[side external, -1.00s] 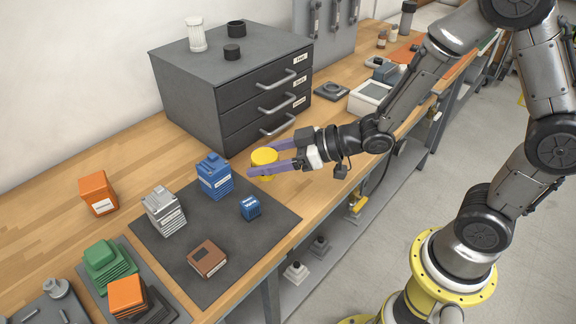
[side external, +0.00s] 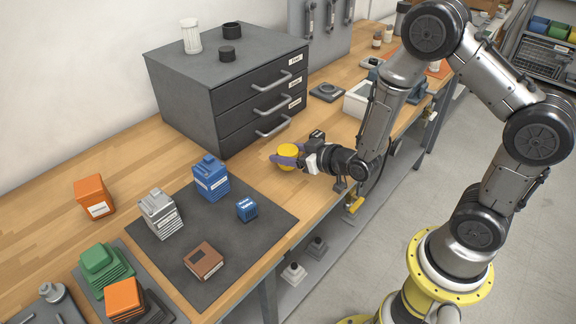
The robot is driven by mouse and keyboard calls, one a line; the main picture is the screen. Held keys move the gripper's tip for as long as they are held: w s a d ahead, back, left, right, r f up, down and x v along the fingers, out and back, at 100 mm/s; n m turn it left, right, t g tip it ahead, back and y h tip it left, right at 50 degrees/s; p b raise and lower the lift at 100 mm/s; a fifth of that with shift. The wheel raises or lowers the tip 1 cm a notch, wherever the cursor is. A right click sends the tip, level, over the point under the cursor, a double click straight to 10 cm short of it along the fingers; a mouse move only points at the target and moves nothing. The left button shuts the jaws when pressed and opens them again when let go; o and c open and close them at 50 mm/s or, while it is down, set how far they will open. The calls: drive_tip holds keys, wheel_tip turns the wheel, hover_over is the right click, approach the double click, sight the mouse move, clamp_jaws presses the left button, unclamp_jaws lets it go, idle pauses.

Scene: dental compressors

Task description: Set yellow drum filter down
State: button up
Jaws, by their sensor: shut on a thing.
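The yellow drum filter (side external: 288,151) is a short round yellow cylinder. It is between the purple fingers of my gripper (side external: 287,158), which is shut on it. They are at the right edge of the wooden bench, just in front of the grey drawer cabinet. The near finger hides the filter's lower part, so I cannot tell whether its base touches the wood.
The grey drawer cabinet (side external: 190,95) stands behind, with a white filter and two black caps on top. A dark mat (side external: 255,235) to the left holds blue, grey and brown blocks. Bare wood (side external: 320,185) lies in front of the gripper.

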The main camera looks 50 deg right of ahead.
idle(0.5)
drive_tip(key=s+a+r+n+g+y, duration=0.1)
drive_tip(key=s+a+r+n+y, duration=0.35)
drive_tip(key=a, duration=0.45)
drive_tip(key=s+a+r+n+g+y, duration=0.1)
drive_tip(key=s+a+r+n+y, duration=0.15)
drive_tip(key=s+a+r, duration=0.55)
hover_over(209, 224)
drive_tip(key=shift+m, duration=0.3)
drive_tip(key=f, duration=0.6)
drive_tip(key=s+f, duration=0.1)
drive_tip(key=f, duration=0.2)
drive_tip(key=shift+d+f, duration=0.2)
drive_tip(key=shift+f, duration=0.05)
drive_tip(key=shift+w+a+f, duration=0.2)
drive_tip(key=shift+w+f, duration=0.25)
drive_tip(key=shift+f, duration=1.6)
drive_tip(key=shift+f, duration=0.15)
drive_tip(key=o, duration=1.4)
